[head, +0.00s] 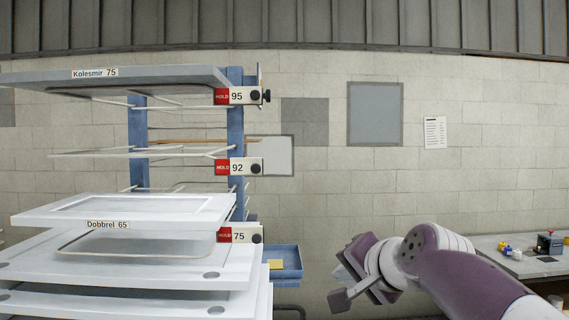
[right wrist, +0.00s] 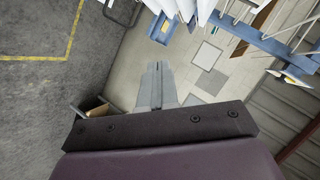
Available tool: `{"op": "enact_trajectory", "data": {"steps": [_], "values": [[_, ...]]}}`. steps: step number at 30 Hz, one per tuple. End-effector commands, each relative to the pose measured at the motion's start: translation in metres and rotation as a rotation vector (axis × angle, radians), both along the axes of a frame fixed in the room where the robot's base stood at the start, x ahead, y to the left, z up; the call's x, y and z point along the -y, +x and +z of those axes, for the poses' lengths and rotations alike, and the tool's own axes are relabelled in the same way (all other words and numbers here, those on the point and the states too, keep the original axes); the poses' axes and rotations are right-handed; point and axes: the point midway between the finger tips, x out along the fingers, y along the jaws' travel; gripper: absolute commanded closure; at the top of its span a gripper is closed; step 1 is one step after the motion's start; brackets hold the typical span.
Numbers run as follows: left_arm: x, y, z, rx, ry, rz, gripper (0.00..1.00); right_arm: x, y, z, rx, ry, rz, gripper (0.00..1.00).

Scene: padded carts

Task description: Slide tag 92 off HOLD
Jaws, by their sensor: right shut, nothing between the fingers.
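Tag 92 (head: 237,167) is a white plate on the blue upright of the rack (head: 236,130), at the end of a middle level. Its left end shows a red HOLD field (head: 222,167), and a black knob (head: 255,168) is at its right end. My right gripper (head: 342,287) is right of and below the tag, apart from it, with empty air around it. In the right wrist view its fingers (right wrist: 158,85) are together and empty. My left gripper is not in view.
Tag 95 (head: 237,96) above and tag 75 (head: 238,236) below also show red HOLD. White panels (head: 130,207) lie on the lower levels. A blue tray (head: 285,259) hangs right of the rack. A bench (head: 510,259) stands far right. Space between rack and bench looks open.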

Motion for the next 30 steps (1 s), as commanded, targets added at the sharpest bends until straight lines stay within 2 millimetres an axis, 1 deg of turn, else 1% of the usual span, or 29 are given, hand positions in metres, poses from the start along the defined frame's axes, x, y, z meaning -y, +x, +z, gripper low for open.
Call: {"op": "enact_trajectory", "data": {"steps": [1,2,3,6,9,11,13,23,26,30], "values": [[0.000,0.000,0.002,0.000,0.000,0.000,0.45,-0.006,-0.003,0.040,0.051,0.083,-0.008,1.00],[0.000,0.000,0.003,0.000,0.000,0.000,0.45,-0.009,-0.007,0.061,0.074,0.140,-0.012,1.00],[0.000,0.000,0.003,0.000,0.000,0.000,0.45,-0.014,-0.013,0.088,0.101,0.212,-0.012,1.00],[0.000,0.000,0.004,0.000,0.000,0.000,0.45,-0.024,-0.030,0.140,0.147,0.364,-0.001,1.00],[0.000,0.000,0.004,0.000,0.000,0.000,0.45,-0.030,-0.044,0.171,0.167,0.462,0.014,1.00],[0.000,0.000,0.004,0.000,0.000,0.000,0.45,-0.032,-0.050,0.181,0.175,0.494,0.020,1.00],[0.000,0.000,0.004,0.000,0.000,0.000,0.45,-0.033,-0.053,0.187,0.177,0.515,0.025,1.00],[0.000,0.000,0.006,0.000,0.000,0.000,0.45,-0.034,-0.052,0.188,0.177,0.518,0.024,1.00],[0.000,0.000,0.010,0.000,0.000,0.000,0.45,-0.038,-0.044,0.188,0.174,0.516,0.025,1.00],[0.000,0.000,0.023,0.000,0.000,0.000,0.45,-0.050,-0.022,0.187,0.172,0.516,0.025,1.00]]}}
